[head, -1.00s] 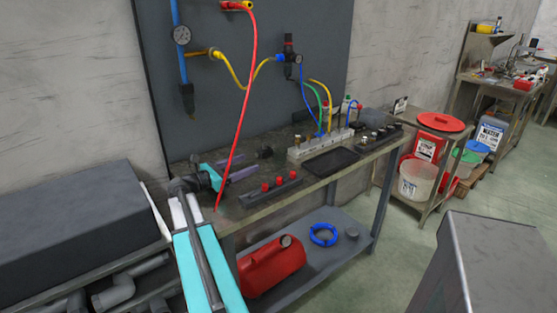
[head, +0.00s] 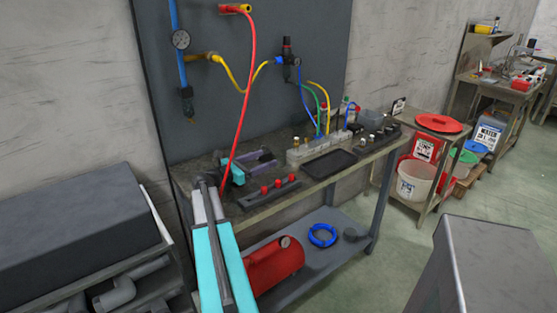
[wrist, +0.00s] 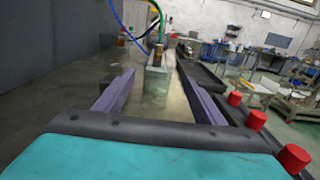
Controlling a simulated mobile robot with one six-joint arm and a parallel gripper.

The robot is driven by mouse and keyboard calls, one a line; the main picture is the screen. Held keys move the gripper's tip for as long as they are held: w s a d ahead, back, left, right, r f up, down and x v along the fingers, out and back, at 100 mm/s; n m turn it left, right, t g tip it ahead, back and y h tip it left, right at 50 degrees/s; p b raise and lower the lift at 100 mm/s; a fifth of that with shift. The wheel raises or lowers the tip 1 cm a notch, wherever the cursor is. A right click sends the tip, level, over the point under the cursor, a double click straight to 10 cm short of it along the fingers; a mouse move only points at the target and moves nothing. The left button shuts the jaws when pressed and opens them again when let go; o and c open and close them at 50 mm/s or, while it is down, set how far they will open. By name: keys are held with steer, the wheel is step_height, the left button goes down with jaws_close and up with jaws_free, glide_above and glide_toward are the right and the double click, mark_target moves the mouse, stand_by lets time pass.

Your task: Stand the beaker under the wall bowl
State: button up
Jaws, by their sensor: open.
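My gripper (head: 266,159) is open, with purple fingers low over the bench, left of the manifold block. In the wrist view my gripper (wrist: 155,80) has nothing clearly held between its fingers. A pale greenish, glassy-looking shape (wrist: 155,86) lies ahead between the fingertips, in front of a brass fitting (wrist: 158,54). I cannot tell if it is the beaker or the block's end. No beaker stands out in the head view. A black regulator unit (head: 288,65) hangs on the wall panel; I cannot tell for certain whether its lower part is the wall bowl.
A red hose (head: 241,100) hangs down close to my gripper. A rail with red knobs (head: 271,188) lies in front of it. The manifold block (head: 318,148) with coloured hoses and a black tray (head: 329,164) are to the right. Bare bench top (head: 250,212) shows near the front edge.

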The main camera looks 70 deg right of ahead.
mark_target(273, 156)
stand_by(0.3)
steer(key=shift+p+x, duration=0.95)
steer(key=shift+x, duration=1.7)
steer(key=shift+w+d+f, duration=0.1)
steer(key=shift+w, duration=0.05)
steer(key=shift+c, duration=0.3)
steer(key=c, duration=1.2)
steer(key=shift+r+b, duration=0.35)
steer(key=shift+r, duration=0.55)
steer(key=shift+r+b, duration=0.3)
steer(key=shift+r, duration=0.6)
steer(key=b+v, duration=0.3)
steer(key=v, duration=1.5)
steer(key=shift+b, duration=0.3)
